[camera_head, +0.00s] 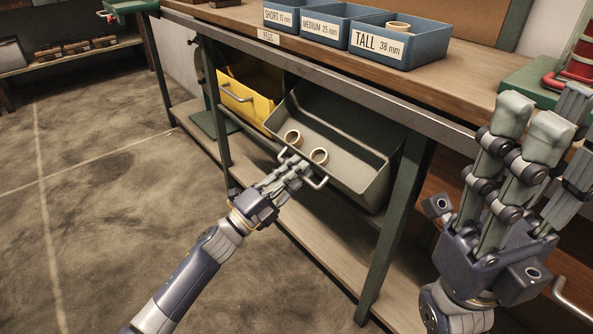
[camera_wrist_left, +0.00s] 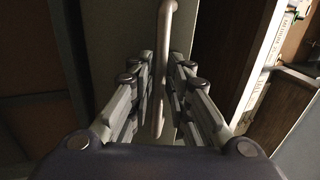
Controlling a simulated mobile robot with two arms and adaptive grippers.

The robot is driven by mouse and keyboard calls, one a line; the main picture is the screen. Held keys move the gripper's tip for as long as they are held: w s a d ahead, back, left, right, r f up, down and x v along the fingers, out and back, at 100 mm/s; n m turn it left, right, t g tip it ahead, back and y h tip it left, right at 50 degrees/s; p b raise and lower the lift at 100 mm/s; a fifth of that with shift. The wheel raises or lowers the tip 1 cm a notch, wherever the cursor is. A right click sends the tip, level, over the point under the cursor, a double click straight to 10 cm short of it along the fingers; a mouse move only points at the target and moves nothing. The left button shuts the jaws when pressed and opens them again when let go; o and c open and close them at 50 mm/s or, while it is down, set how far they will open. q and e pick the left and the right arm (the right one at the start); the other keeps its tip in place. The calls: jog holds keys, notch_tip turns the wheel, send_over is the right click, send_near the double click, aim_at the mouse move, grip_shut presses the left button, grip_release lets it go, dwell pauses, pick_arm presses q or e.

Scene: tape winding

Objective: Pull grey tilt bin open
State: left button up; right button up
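The grey tilt bin (camera_head: 340,143) hangs under the workbench, tilted outward with its inside showing. My left gripper (camera_head: 290,168) is at this handle. In the left wrist view its fingers (camera_wrist_left: 163,80) draw in on both sides of the bar; exact contact is hard to see. My right gripper (camera_head: 540,115) is raised at the right with fingers spread, empty.
A yellow bin (camera_head: 247,97) hangs left of the grey one. The workbench top (camera_head: 235,17) carries blue trays labelled SHORT (camera_head: 283,17), MEDIUM (camera_head: 325,27) and TALL (camera_head: 385,45). A green bench leg (camera_head: 393,220) stands right of the grey bin. The floor (camera_head: 95,220) at left is clear.

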pick_arm(q)
jog(key=v, duration=1.2)
jog(key=shift+f, duration=0.1)
